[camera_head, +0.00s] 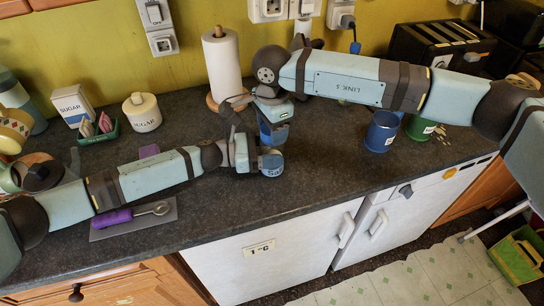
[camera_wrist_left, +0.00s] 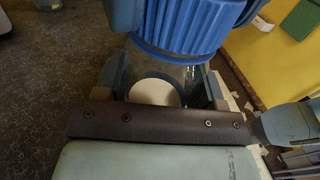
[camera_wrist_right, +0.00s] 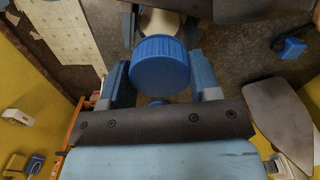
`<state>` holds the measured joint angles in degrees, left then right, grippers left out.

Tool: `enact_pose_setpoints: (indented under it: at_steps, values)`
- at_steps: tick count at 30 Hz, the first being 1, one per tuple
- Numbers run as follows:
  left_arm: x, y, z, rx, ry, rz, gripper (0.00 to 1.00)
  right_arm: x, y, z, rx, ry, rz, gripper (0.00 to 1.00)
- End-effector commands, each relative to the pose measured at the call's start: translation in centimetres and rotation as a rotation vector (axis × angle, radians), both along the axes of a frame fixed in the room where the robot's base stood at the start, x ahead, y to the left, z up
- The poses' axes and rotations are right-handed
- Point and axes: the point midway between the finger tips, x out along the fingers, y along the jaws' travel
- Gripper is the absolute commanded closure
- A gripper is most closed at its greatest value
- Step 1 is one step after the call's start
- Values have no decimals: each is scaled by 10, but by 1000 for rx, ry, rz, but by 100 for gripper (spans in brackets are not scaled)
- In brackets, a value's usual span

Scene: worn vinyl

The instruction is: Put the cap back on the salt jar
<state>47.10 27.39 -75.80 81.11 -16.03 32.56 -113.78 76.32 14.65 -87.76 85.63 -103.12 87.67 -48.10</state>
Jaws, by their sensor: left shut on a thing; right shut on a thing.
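The salt jar (camera_head: 271,163) has a blue label with the letters "Sa" in the head view. My left gripper (camera_head: 258,161) is shut on it, holding it over the counter's front part. Its pale round top shows in the left wrist view (camera_wrist_left: 155,92). My right gripper (camera_wrist_right: 162,80) is shut on the blue ribbed cap (camera_wrist_right: 160,65). The cap is just above the jar in the head view (camera_head: 273,134) and large at the top of the left wrist view (camera_wrist_left: 185,25). The cap looks apart from the jar; the exact gap and alignment are hard to tell.
A paper towel roll (camera_head: 222,62) stands behind my grippers. A sugar jar (camera_head: 142,112), a sugar box (camera_head: 73,105) and a purple-handled scoop (camera_head: 115,217) are at left. The front counter is mostly clear.

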Motion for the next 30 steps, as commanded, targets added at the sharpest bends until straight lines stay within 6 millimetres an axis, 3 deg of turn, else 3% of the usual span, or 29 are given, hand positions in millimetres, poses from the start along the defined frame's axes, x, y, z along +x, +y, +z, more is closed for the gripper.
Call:
enact_pose_setpoints:
  at_steps: [21,23,27,28,30]
  values:
    - [1,1,0,1,1,3,100,-1,0,-2,-1,1,-1611,72]
    - [1,1,0,1,1,3,100,-1,1,-2,0,2,-1702,72]
    - [1,1,0,1,1,3,100,-1,1,-1,0,2,-1699,72]
    - [1,1,0,1,1,3,100,-1,1,-1,0,2,-1698,41]
    - [1,1,0,1,1,3,100,-1,1,-1,1,1,-1698,25]
